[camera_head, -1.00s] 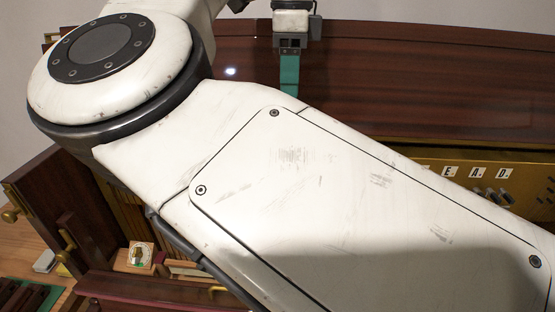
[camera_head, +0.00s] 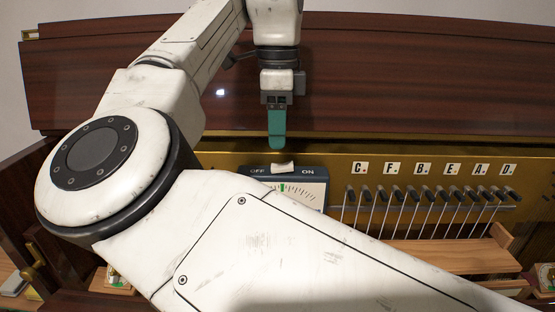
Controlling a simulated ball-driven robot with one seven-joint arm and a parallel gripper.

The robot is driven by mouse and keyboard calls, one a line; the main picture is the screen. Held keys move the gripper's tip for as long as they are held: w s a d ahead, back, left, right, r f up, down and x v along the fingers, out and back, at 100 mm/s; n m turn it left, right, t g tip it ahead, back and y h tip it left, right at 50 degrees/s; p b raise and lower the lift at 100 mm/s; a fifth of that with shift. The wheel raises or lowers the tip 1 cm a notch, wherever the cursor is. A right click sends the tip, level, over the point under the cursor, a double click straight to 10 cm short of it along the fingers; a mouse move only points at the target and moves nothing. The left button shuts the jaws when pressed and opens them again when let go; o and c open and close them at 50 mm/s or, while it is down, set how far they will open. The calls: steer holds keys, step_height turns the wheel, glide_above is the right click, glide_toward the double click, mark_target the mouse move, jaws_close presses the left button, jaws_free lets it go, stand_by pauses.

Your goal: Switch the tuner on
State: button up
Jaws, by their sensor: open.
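The tuner (camera_head: 313,187) is a dark blue-grey box with a pale dial, set against the brass panel in the middle of the view. Its top edge reads OFF at left and ON at right, with a cream rocker switch (camera_head: 283,165) between them. I cannot tell for certain which way the switch is tipped. My arm hides the tuner's lower left part. My gripper (camera_head: 277,143) points down with teal fingers, just above the switch and apparently apart from it. The fingers overlap in this view, and they hold nothing that I can see.
Right of the tuner, a row of dark-headed tuning pins (camera_head: 430,193) with wires sits below letter tiles (camera_head: 434,169) on the brass panel. A wooden tray (camera_head: 440,254) lies below them. The dark wooden lid (camera_head: 400,85) rises behind. My arm covers the lower middle.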

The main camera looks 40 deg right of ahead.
mark_target(278, 166)
steer(key=shift+f, duration=3.15)
jaws_close()
